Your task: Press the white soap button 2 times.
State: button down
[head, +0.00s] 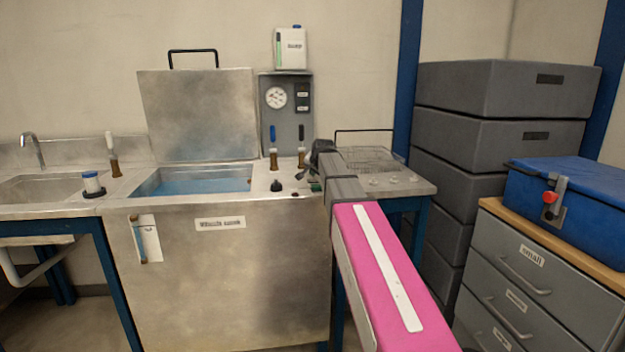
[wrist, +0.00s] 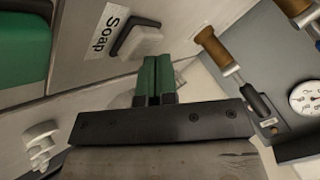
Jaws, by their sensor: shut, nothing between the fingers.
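The white soap button (wrist: 143,41) shows in the wrist view, partly framed by a black bracket. A "Soap" label (wrist: 107,31) lies just left of it. My gripper (wrist: 157,62) is shut, its green fingers together and empty. The fingertips are close beside the button in the picture; I cannot tell whether they touch it. In the head view my gripper (head: 314,185) is over the right part of the steel counter, and I cannot make out the soap button there.
The wash basin (head: 195,184) with blue liquid has its lid (head: 200,115) raised. Brown-based valves (head: 273,160) and a gauge panel (head: 287,120) stand behind. A black knob (head: 276,186) sits left of my gripper. A wire basket (head: 365,160) and white knobs (head: 392,177) are right.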

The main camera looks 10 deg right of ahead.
aim_at(314, 178)
jog(key=shift+f, duration=0.15)
dwell(0.3)
jog(key=shift+r, duration=0.8)
jog(key=shift+r, duration=0.15)
jog(key=shift+r, duration=2.35)
jog(key=shift+r, duration=0.1)
dwell(0.6)
notch_tip(314, 178, up, 4)
jog(key=shift+f, duration=0.15)
dwell(0.3)
